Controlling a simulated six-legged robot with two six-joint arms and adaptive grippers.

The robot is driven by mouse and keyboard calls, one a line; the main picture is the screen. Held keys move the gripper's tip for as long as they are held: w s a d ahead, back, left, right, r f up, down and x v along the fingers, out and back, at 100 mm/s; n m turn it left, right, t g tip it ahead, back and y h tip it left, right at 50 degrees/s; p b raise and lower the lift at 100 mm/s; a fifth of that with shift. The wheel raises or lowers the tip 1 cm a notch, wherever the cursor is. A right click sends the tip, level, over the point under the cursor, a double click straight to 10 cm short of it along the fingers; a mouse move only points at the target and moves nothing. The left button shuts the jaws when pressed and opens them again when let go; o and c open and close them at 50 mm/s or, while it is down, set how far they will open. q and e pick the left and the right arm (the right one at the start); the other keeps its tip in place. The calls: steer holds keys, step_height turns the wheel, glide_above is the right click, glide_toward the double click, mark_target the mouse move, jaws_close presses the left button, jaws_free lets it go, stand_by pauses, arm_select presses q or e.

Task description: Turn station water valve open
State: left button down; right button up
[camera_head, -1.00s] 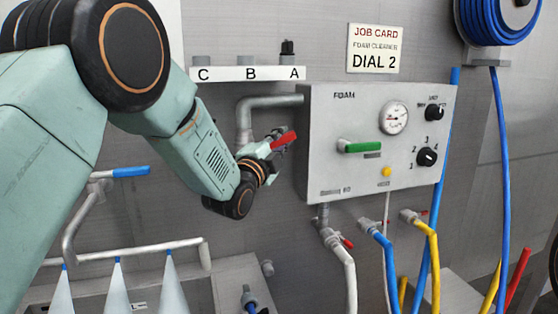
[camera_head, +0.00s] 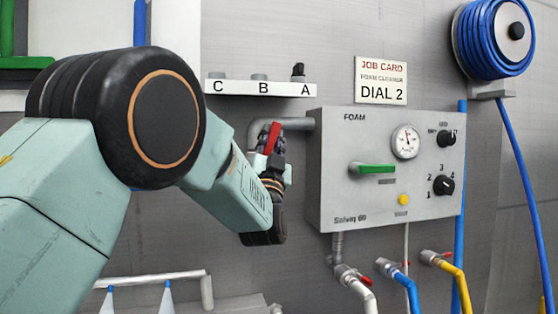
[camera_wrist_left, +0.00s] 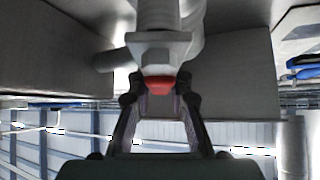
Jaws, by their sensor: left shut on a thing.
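The red valve handle (camera_head: 272,137) sits on the grey pipe (camera_head: 296,124) at the left of the foam control box (camera_head: 335,165). In the head view it stands nearly upright, tilted a little to the right. My left gripper (camera_head: 270,156) is shut on the handle, and the wrist hides most of the valve body. In the left wrist view the red handle end (camera_wrist_left: 158,83) lies between the two fingertips of my left gripper (camera_wrist_left: 158,98), below a grey fitting (camera_wrist_left: 155,50). My right gripper is in neither view.
The box carries a green lever (camera_head: 376,168), a gauge (camera_head: 405,142) and black dials (camera_head: 443,185). White, blue and yellow hoses (camera_head: 450,270) hang below it. A job card (camera_head: 381,80) reads "DIAL 2". A labelled shelf (camera_head: 230,88) is above my wrist.

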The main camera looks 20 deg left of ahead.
mark_target(258, 135)
arm_select(q)
steer(key=n+y, duration=0.1)
steer(key=n+y+b, duration=0.1)
steer(key=n+y, duration=0.1)
steer(key=s+a+n+g+y, duration=0.1)
steer(key=n, duration=0.1)
steer(key=shift+r+y+b, duration=0.2)
steer(key=shift+y+b, duration=0.1)
steer(key=shift+b, duration=0.1)
steer(key=shift+s+a+r+n+g+y+b, duration=0.1)
steer(key=shift+a+n+g+y+b, duration=0.2)
steer(key=shift+n+y, duration=0.45)
steer(key=shift+s+a+n+g+y+b, duration=0.15)
steer(key=shift+n+g+y, duration=0.4)
steer(key=shift+n, duration=0.3)
steer(key=shift+s+a+r+n+g+y+b, duration=0.15)
steer(key=shift+a+n+g+y, duration=0.1)
steer(key=shift+n+y, duration=0.5)
steer(key=c, duration=1.6)
jaws_free()
steer(key=o, duration=0.4)
steer(key=shift+s, duration=0.15)
steer(key=shift+w+f, duration=0.15)
steer(key=shift+w, duration=0.05)
steer(key=v, duration=0.7)
steer(key=shift+s, duration=0.25)
